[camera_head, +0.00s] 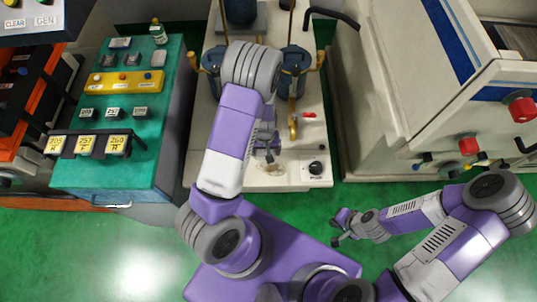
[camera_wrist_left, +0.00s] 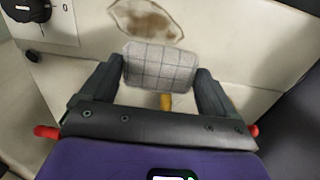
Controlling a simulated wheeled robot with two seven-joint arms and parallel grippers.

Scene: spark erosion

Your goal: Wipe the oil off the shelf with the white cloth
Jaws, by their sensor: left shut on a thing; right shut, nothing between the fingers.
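A light grey cloth (camera_wrist_left: 160,66) with a checked pattern is between the fingers of my left gripper (camera_wrist_left: 160,85) in the left wrist view. The gripper is shut on it. A brown oil stain (camera_wrist_left: 147,20) lies on the cream shelf surface (camera_wrist_left: 95,50), just beyond the cloth in that view. I cannot tell whether the cloth touches the surface. In the head view my left gripper (camera_head: 268,153) is over the front of the cream machine, and the cloth is hard to make out there. My right gripper (camera_head: 345,228) is shut and empty, low over the green floor.
A black rotary knob (camera_head: 316,168) sits beside the stained area. Blue clamps and a brass-coloured fitting (camera_head: 292,125) stand behind my left gripper. A teal cabinet (camera_head: 160,165) with tool blocks is on the left. A cream machine (camera_head: 420,80) with red knobs is on the right.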

